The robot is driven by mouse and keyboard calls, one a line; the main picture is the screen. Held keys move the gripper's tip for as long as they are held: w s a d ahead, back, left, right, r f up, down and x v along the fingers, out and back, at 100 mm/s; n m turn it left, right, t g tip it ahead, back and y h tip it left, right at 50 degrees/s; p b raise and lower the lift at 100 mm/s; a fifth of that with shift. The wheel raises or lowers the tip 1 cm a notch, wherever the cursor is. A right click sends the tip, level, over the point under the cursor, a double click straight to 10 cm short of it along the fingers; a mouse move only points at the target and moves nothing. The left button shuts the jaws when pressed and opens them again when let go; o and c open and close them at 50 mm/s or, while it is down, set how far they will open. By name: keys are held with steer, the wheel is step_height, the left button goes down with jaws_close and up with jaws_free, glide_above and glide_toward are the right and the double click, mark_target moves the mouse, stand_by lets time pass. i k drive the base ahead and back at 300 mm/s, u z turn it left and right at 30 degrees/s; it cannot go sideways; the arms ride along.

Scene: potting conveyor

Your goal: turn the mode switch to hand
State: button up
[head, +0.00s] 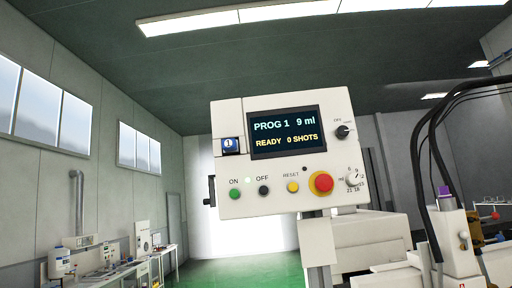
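A white control box (228,118) stands in the middle of the head view, on a pale post. Its dark screen (285,147) reads "PROG 1 9 ml" and "READY 0 SHOTS". A small black rotary knob (343,132) sits right of the screen, with two small labels above it; it appears to be the mode switch. The labels are too small to read surely, and I cannot tell which one the knob points to. My gripper is not in view, and nothing covers the knob.
Below the screen are a green ON button (235,194), a black OFF button (264,190), a yellow RESET button (292,187), a red mushroom button (321,183) and a numbered dial (353,178). Black hoses (425,160) and white machinery (452,240) stand at right. A bench (125,268) stands far left.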

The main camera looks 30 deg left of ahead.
mark_target(342, 131)
steer(key=z, duration=0.05)
steer(key=k, duration=0.95)
steer(key=u, duration=0.4)
steer(key=i, duration=1)
steer(key=k, duration=0.5)
steer(key=u, duration=0.3)
steer(key=i, duration=1.5)
steer(key=z, duration=0.6)
